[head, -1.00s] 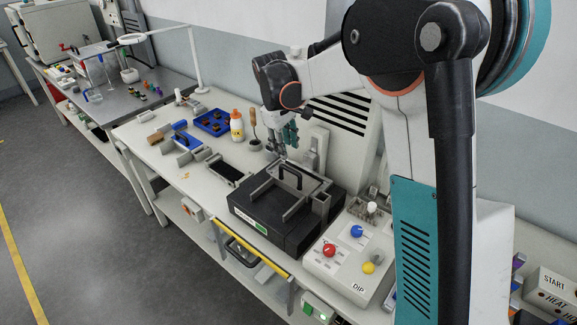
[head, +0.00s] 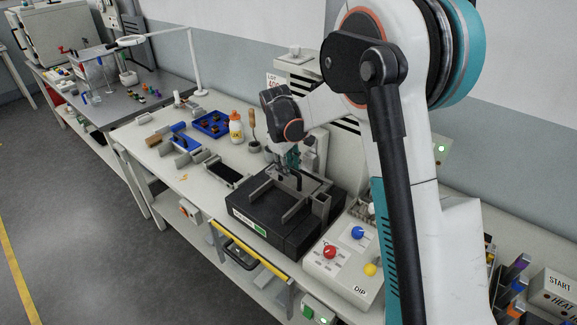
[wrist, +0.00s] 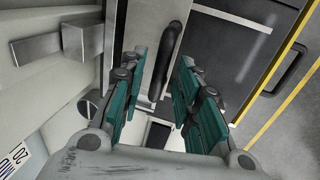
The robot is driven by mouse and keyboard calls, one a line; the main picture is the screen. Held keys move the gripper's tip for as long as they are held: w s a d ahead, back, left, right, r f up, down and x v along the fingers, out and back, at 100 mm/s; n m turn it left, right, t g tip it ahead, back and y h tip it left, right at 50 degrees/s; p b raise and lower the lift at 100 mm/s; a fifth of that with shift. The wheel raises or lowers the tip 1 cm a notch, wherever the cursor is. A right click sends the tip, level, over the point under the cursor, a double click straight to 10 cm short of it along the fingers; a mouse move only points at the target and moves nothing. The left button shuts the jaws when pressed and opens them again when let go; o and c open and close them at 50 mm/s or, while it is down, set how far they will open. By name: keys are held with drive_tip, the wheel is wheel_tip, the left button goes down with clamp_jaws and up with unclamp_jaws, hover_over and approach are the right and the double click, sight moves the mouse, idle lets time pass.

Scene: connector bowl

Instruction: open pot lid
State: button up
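The pot is a black box (head: 275,233) with a grey metal lid (head: 312,184) at its back. A black bar handle stands on the lid. In the wrist view the handle (wrist: 169,55) runs between the two teal fingers of my gripper (wrist: 160,68), over the lid plate (wrist: 137,22). The fingers are apart, one on each side of the handle. I cannot tell whether either touches it. In the head view my gripper (head: 291,166) is low over the lid and hides part of the handle.
A control box (head: 338,268) with red, blue and yellow knobs stands right of the pot. A glue bottle (head: 236,128), a blue tray (head: 212,123) and a black-topped fixture (head: 228,173) are to the left. A yellow rail (head: 240,244) runs along the bench front.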

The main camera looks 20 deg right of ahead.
clamp_jaws()
drive_tip(key=s+a, duration=0.5)
drive_tip(key=a, duration=0.2)
drive_tip(key=shift+s+a, duration=0.2)
drive_tip(key=shift+a, duration=0.05)
drive_tip(key=shift+o, duration=1.7)
unclamp_jaws()
drive_tip(key=shift+r, duration=0.1)
wheel_tip(320, 180, up, 12)
drive_tip(key=s+a, duration=0.1)
drive_tip(key=a, duration=0.1)
drive_tip(key=shift+s, duration=0.2)
drive_tip(key=shift+f, duration=0.2)
